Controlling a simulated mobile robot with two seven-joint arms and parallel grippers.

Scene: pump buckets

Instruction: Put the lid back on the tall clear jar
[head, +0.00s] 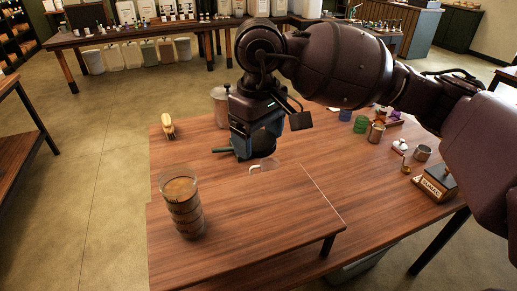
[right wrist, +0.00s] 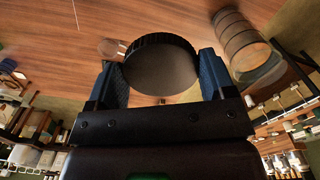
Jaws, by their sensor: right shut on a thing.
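The tall clear jar (head: 182,212) stands upright on the front left of the raised wooden board, with brown contents and an uncovered clear rim. It also shows at the upper right of the right wrist view (right wrist: 243,42). My right gripper (head: 243,150) is shut on a dark round lid (right wrist: 160,65) with a ribbed edge, which sits between both fingers. In the head view the lid (head: 264,144) is partly hidden by the gripper. The gripper holds it above the board, right of and behind the jar. My left gripper is not in view.
A small clear object (head: 262,165) lies below the gripper. A pale canister (head: 219,105) stands behind it and a yellowish brush-like item (head: 167,126) at the back left. Metal cups (head: 376,133) and a signed block (head: 436,184) are at the right. The board's front middle is clear.

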